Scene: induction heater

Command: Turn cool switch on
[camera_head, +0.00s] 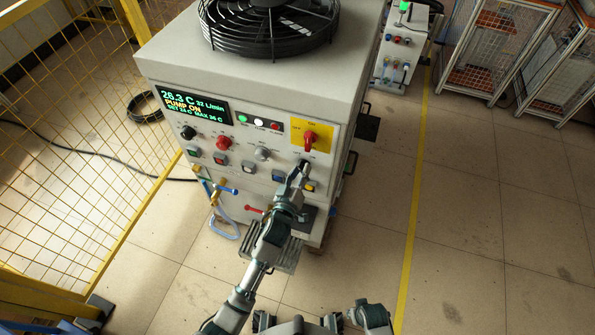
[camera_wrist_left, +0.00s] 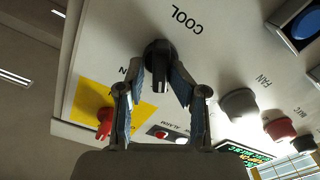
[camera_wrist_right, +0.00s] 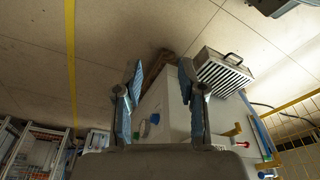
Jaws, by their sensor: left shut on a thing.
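The cool switch (camera_wrist_left: 158,58) is a black rotary knob beside the upside-down word COOL in the left wrist view. My left gripper (camera_wrist_left: 161,72) is shut on it, one finger on each side of its grip. In the head view my left gripper (camera_head: 302,168) reaches the right part of the chiller's front panel, below the red handle, and mostly hides the switch. The chiller's display (camera_head: 192,106) reads 26.3 C and PUMP ON. My right gripper (camera_wrist_right: 160,70) is open and empty in the right wrist view, away from the panel.
A red rotary handle on a yellow plate (camera_head: 318,129) sits just above the left gripper. A grey fan knob (camera_wrist_left: 239,105) is nearby. A black fan (camera_head: 271,25) tops the cabinet. A yellow mesh fence (camera_head: 75,130) stands left.

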